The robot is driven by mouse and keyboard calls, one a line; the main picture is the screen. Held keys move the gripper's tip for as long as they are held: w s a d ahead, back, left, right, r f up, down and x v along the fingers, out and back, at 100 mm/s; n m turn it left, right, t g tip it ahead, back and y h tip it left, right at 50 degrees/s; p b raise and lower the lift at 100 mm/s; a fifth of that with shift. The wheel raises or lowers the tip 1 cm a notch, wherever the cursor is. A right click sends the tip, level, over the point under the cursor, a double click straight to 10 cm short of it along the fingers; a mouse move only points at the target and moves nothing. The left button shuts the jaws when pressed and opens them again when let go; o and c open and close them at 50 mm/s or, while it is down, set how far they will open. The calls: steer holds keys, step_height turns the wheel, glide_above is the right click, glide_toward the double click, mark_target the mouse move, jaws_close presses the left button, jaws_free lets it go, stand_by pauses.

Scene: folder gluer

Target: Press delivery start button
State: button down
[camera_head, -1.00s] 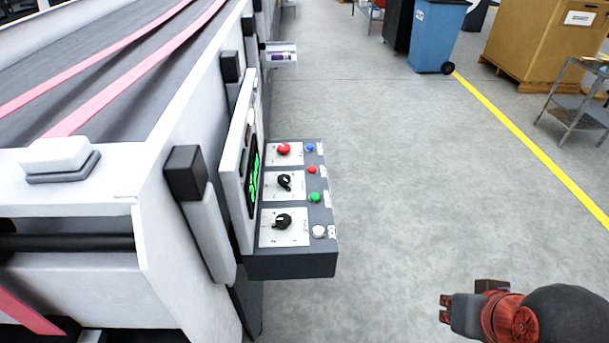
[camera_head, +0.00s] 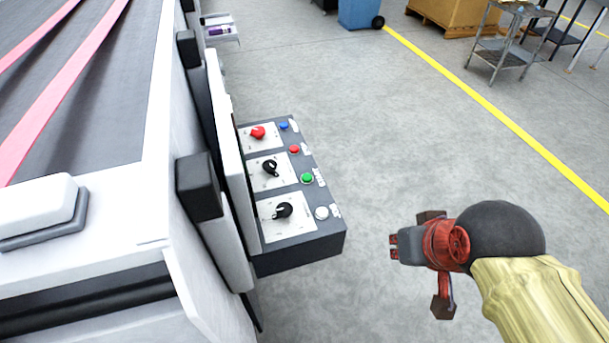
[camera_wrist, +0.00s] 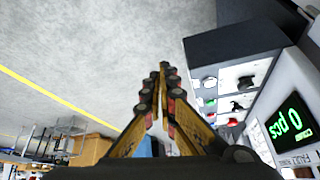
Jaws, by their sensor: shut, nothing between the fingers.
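A dark control box (camera_head: 300,255) juts from the side of the white machine. On its top are a green button (camera_head: 307,178), a small red button (camera_head: 294,149), a blue button (camera_head: 284,125), a white button (camera_head: 321,213), a larger red knob (camera_head: 258,132) and two black rotary switches (camera_head: 284,210). The labels are too small to read. My gripper (camera_head: 394,247) is shut and empty, to the right of the box and apart from it. In the wrist view my gripper's fingertips (camera_wrist: 154,85) meet, and the control box (camera_wrist: 225,45) shows to their right, upside down.
The white machine (camera_head: 110,205) with pink belts (camera_head: 70,85) fills the left. A screen with green digits (camera_wrist: 290,124) stands beside the box. The grey floor right of the box is open, with a yellow line (camera_head: 500,118). A blue bin (camera_head: 358,12) and metal cart (camera_head: 500,45) stand far back.

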steer(key=w+a+r+m+g+y+p, duration=0.2)
steer(key=w+a+r+m+y+p, duration=0.25)
steer(key=w+a+m+p, duration=0.35)
steer(key=m+t+y+p, duration=0.25)
steer(key=m+p, duration=1.45)
steer(key=m, duration=1)
glide_above(309, 175)
step_height(309, 175, down, 2)
steer(key=shift+n+g, duration=0.25)
steer(key=shift+n, duration=0.05)
steer(key=shift+f, duration=0.15)
step_height(309, 175, down, 8)
steer(key=b, duration=0.8)
steer(key=shift+f, duration=0.25)
steer(key=shift+f+b, duration=0.3)
steer(key=shift+f, duration=0.1)
